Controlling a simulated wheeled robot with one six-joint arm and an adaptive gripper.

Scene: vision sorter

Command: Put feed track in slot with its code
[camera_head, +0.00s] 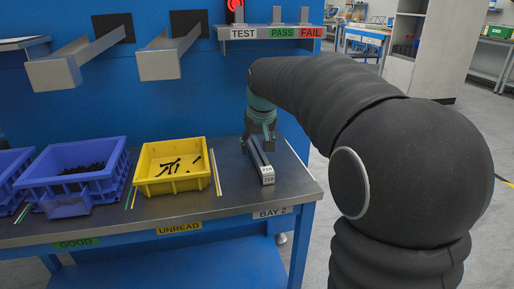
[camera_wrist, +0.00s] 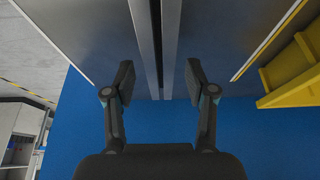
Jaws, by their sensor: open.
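The feed track is a long grey channel (camera_head: 260,160) lying on the bench at the BAY 2 end. Its near end carries a white label (camera_head: 267,175) with small print that I cannot read surely. My gripper (camera_head: 259,138) is above the far part of the track, pointing down. In the wrist view, my gripper (camera_wrist: 159,82) is open, with one finger on each side of the track (camera_wrist: 170,45). Both fingers look apart from it. No slot with a readable matching code shows.
A yellow bin (camera_head: 174,187) with dark screws stands left of the track, behind the UNREAD label. A blue bin (camera_head: 72,200) stands farther left. Two grey beams (camera_head: 160,62) jut from the blue wall. A shelf (camera_head: 270,32) is marked TEST, PASS and FAIL.

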